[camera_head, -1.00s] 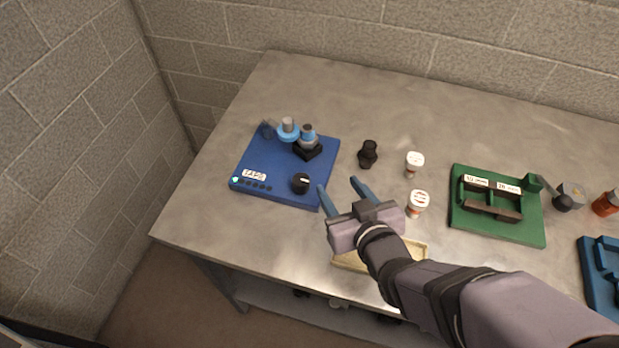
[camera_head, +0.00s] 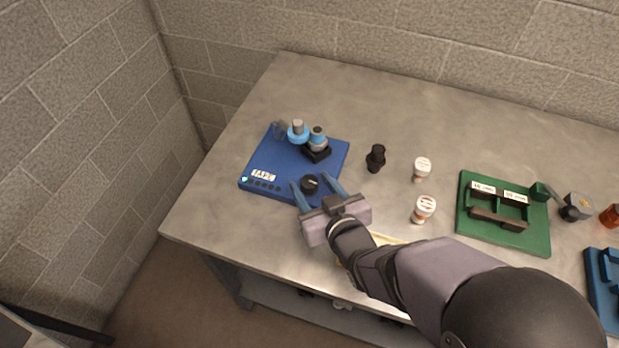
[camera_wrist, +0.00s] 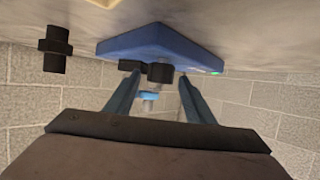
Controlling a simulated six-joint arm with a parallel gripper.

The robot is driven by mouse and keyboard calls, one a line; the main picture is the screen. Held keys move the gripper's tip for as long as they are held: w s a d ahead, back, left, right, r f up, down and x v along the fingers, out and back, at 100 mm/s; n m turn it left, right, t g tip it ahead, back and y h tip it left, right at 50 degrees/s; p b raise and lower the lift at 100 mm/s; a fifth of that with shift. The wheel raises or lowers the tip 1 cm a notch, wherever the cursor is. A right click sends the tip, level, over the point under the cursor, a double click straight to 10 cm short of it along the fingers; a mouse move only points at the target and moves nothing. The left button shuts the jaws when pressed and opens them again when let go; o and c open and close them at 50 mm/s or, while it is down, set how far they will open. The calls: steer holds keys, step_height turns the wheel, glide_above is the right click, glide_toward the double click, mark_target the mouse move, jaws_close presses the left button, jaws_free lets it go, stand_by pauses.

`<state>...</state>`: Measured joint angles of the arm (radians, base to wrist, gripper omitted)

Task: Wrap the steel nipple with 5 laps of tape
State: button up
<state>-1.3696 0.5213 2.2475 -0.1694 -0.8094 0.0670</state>
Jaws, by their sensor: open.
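The blue tape board (camera_head: 272,160) lies at the left of the table and also shows in the wrist view (camera_wrist: 165,42). A blue tape roll (camera_head: 298,133) sits on a grey post at its back. Beside it, a grey upright piece with a blue band, seemingly the steel nipple (camera_head: 317,137), stands in a black holder (camera_head: 316,153). A dark round knob (camera_head: 310,183) is near the board's front right corner. My gripper (camera_head: 313,187) is open and empty, its blue fingers on either side of the knob; contact cannot be told. The fingers also show in the wrist view (camera_wrist: 158,77).
A black fitting (camera_head: 376,158) and two white-capped jars (camera_head: 422,169) (camera_head: 424,209) stand right of the board. A green fixture (camera_head: 503,232) and a blue one (camera_head: 603,277) lie farther right. A pale tray (camera_head: 385,238) is partly under my arm. The table behind is clear.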

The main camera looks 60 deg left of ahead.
steer(key=shift+x, duration=1.05)
steer(key=c, duration=1.1)
steer(key=shift+o, duration=0.2)
